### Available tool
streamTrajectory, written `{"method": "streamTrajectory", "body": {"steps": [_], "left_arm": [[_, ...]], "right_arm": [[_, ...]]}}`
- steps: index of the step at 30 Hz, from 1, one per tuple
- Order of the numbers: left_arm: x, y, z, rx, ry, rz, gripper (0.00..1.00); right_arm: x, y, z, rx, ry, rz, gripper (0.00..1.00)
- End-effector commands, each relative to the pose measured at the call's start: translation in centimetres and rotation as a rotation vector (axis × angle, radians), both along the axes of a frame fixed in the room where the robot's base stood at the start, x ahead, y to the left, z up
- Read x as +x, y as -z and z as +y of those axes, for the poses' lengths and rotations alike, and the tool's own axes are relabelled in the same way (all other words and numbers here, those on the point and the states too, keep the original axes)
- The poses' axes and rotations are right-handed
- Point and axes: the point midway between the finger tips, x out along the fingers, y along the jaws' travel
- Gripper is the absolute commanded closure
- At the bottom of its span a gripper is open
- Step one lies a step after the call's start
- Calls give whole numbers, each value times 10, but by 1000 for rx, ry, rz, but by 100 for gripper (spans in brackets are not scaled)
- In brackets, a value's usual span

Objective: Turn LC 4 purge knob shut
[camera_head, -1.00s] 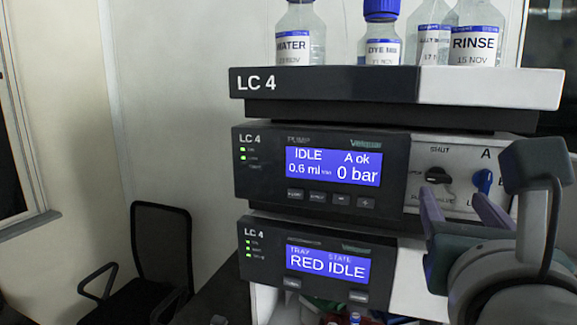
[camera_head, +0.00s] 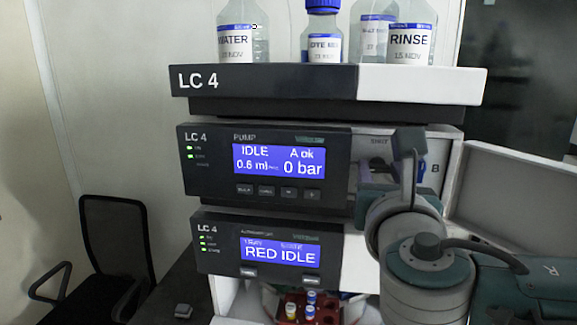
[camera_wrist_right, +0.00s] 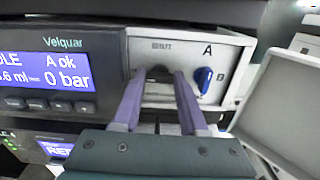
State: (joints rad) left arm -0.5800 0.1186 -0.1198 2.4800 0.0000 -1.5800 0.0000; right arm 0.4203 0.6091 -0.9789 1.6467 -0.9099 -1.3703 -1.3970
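The purge knob is a small dark knob (camera_wrist_right: 158,73) on the pale panel of the LC 4 pump (camera_head: 265,165), below the SHUT label. In the wrist view my right gripper (camera_wrist_right: 160,78) has its two purple fingers apart, one on each side of the knob, with the tips close to it. I cannot tell whether they touch it. In the head view the right gripper (camera_head: 370,178) is in front of the panel and largely hides the knob. The pump display reads IDLE, 0 bar. My left gripper is not in view.
A blue A/B selector knob (camera_wrist_right: 204,80) sits right beside the right finger. An open pale door (camera_head: 510,205) stands out on the right. Bottles (camera_head: 410,45) stand on top of the stack. The lower unit (camera_head: 265,250) shows RED IDLE, with vials (camera_head: 310,310) below it.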

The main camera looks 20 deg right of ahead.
Motion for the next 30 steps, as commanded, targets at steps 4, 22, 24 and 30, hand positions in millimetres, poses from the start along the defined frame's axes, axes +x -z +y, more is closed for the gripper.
{"method": "streamTrajectory", "body": {"steps": [4,22,24,30], "left_arm": [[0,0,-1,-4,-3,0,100],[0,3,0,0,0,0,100],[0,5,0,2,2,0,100],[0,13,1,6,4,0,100]], "right_arm": [[0,0,0,0,0,0,79],[-1,1,0,32,1,-19,100],[-1,1,0,55,2,-33,100],[-1,3,-1,166,2,-102,100]]}}
